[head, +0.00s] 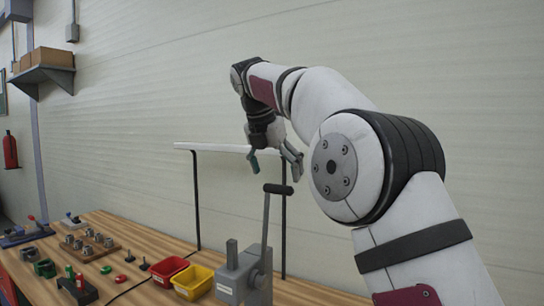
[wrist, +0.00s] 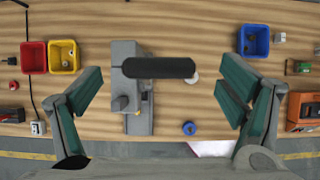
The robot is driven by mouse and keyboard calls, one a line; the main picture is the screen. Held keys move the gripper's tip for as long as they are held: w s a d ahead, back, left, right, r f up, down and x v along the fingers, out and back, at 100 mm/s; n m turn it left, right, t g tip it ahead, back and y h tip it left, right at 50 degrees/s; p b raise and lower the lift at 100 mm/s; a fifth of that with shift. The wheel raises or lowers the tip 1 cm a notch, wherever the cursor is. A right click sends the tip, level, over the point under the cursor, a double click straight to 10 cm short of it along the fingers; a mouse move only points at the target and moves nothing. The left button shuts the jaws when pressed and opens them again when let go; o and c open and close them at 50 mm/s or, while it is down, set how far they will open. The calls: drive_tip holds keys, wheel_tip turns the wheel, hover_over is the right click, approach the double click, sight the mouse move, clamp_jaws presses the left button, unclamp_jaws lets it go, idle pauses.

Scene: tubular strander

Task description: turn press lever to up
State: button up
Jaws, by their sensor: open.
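The grey press (head: 243,273) stands on the wooden bench. Its lever (head: 266,225) rises nearly upright from the press and ends in a black crosswise handle (head: 278,189). My gripper (head: 273,160) is open and empty, above the handle and apart from it. In the wrist view the black handle (wrist: 158,68) lies between my two spread green fingers, nearer the top of the picture than the fingertips' middle (wrist: 160,88), and touches neither finger. The grey press body (wrist: 128,105) is below it; the handle hides part of the press and most of the lever there.
A red bin (head: 170,270) and a yellow bin (head: 193,282) stand left of the press. A blue bin (wrist: 253,40) is to the right in the wrist view. A white-topped frame (head: 214,148) rises behind the press. Small parts cover the bench's left; the air around the handle is clear.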

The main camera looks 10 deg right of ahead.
drive_tip(key=shift+v, duration=2.75)
drive_tip(key=shift+d, duration=0.1)
drive_tip(key=s+d+f+m+y, duration=0.1)
drive_tip(key=s+d+m, duration=0.2)
drive_tip(key=s+m, duration=0.5)
drive_tip(key=s+d+f+m, duration=0.1)
drive_tip(key=s+d+m, duration=0.3)
drive_tip(key=s, duration=0.6)
drive_tip(key=s+d+f+m+t+y, duration=0.1)
drive_tip(key=s+f+m+y, duration=0.1)
drive_tip(key=s+f+m, duration=1.4)
drive_tip(key=s+f, duration=0.3)
drive_tip(key=s, duration=0.2)
drive_tip(key=shift+d+f, duration=0.3)
drive_tip(key=shift+d, duration=0.1)
